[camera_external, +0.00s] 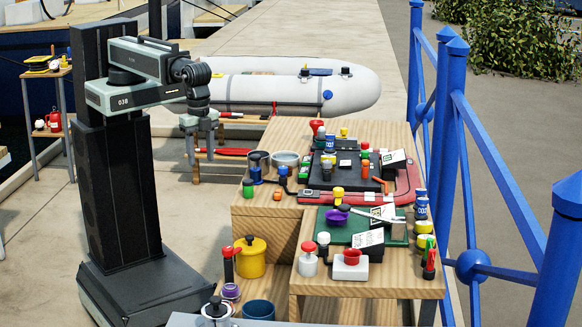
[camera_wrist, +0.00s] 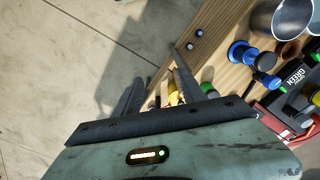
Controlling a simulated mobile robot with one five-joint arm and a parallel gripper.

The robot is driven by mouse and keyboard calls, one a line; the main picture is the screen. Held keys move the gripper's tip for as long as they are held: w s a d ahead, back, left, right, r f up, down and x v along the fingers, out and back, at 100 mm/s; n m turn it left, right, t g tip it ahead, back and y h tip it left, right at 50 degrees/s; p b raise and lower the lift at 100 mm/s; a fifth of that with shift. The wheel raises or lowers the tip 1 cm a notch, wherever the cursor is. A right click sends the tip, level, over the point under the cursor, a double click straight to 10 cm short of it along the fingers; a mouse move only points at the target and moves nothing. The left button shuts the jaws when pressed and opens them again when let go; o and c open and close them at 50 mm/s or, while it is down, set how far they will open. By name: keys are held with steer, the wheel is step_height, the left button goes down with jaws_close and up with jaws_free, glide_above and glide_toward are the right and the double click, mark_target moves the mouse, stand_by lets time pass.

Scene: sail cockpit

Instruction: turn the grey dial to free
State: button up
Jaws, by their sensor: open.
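My gripper (camera_external: 203,145) hangs pointing down, left of the wooden bench (camera_external: 262,208) and above its top. Its two fingers are apart with nothing between them. In the wrist view the gripper (camera_wrist: 160,66) shows its fingers spread over the bench edge and the paving. I cannot pick out the grey dial for certain in either view. A dark panel (camera_external: 340,184) with several coloured knobs lies on the bench, to the right of my gripper and apart from it. The small lettering there is too small to read, and white cards cover part of the panel.
A blue knob (camera_external: 257,173) and metal cups (camera_external: 286,158) stand at the bench's near left. A yellow pot (camera_external: 250,255) stands on a lower step. A blue railing (camera_external: 485,160) bounds the right side. Open paving (camera_external: 190,215) lies between my base and the bench.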

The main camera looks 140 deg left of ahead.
steer(key=w+a+n+t+y, duration=0.1)
steer(key=w+a+n, duration=0.3)
steer(key=w+n, duration=0.3)
steer(key=n+y+p, duration=0.3)
steer(key=n, duration=0.4)
glide_toward(325, 162)
steer(key=shift+t, duration=0.3)
steer(key=b+x, duration=0.2)
steer(key=x, duration=0.1)
steer(key=b+x, duration=0.6)
steer(key=shift+s+a, duration=0.2)
steer(key=shift+a, duration=0.05)
steer(key=shift+r, duration=0.2)
steer(key=shift+m, duration=0.3)
jaws_close()
